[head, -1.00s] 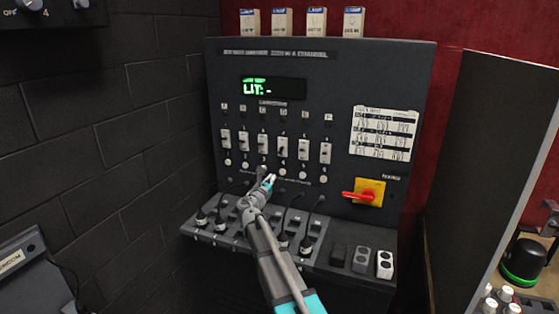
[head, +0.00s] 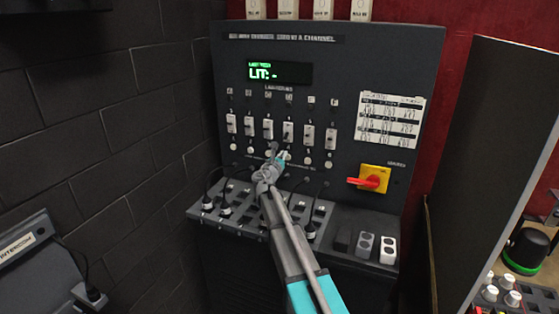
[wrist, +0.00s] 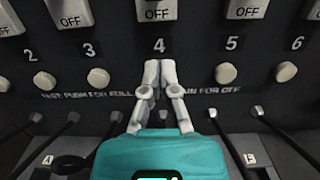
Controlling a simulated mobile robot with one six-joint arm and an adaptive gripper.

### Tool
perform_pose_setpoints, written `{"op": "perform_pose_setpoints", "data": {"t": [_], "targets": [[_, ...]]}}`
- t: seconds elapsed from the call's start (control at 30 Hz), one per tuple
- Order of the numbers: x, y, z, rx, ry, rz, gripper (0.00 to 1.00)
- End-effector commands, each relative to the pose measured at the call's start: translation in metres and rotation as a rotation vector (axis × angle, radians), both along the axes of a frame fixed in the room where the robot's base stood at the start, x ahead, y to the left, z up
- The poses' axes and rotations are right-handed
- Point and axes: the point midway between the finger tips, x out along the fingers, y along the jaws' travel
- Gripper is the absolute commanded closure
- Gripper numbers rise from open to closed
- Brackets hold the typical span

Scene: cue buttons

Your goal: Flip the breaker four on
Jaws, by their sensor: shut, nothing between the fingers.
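Breaker four (wrist: 158,12) is a pale rocker switch at the top of the wrist view, above the label 4; its lower part reads OFF. In the head view breaker four (head: 288,132) is one of a row on the dark panel (head: 225,60). My gripper (wrist: 160,64) is shut and empty. Its fingertips are below breaker four, over the spot of that column's round button, which they hide. A gap shows between the tips and the switch in the wrist view. In the head view my gripper (head: 283,156) is just below breaker four.
Breakers three (wrist: 70,12) and five (wrist: 245,10) stand close on either side, both reading OFF. Round white buttons (wrist: 226,73) sit below the switches. Cables and plugs (head: 225,205) lie on the ledge below. A red rotary handle (head: 366,182) on a yellow plate is to the right.

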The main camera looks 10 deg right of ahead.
Motion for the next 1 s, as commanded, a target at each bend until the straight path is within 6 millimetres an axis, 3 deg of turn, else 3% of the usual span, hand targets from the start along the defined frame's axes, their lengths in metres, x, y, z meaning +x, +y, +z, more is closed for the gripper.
{"op": "perform_pose_setpoints", "data": {"t": [0.2,0.6,1.0], "targets": [[0.031,-0.021,0.004,0.000,0.000,-0.002,1.00],[0.016,-0.012,0.034,0.000,0.000,0.000,1.00],[0.013,-0.009,0.039,0.000,0.000,0.000,1.00]]}}
